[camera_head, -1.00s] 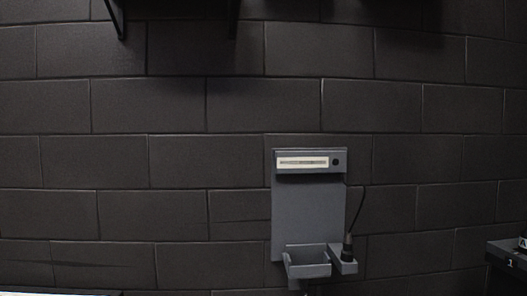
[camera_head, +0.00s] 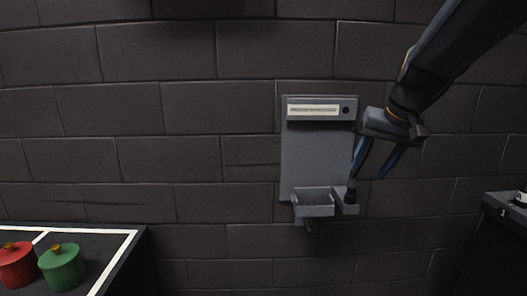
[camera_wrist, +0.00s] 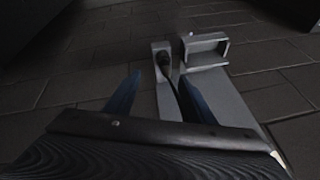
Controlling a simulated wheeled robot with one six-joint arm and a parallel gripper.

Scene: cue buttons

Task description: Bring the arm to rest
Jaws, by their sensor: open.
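My gripper (camera_head: 368,176) is open and empty, with its two blue fingers spread and pointing down, in the head view. It hangs in front of the right side of the grey wall panel (camera_head: 310,155). In the wrist view the two fingers of my gripper (camera_wrist: 160,98) stand apart, with the panel's lower parts beyond them. My arm comes in from the upper right.
The wall panel carries a small tray (camera_head: 314,205) and a dark corded plug-like item (camera_head: 350,195) in a holder. A red pot (camera_head: 17,268) and a green pot (camera_head: 62,269) stand on a dark table at lower left. A dark surface (camera_head: 503,208) is at right.

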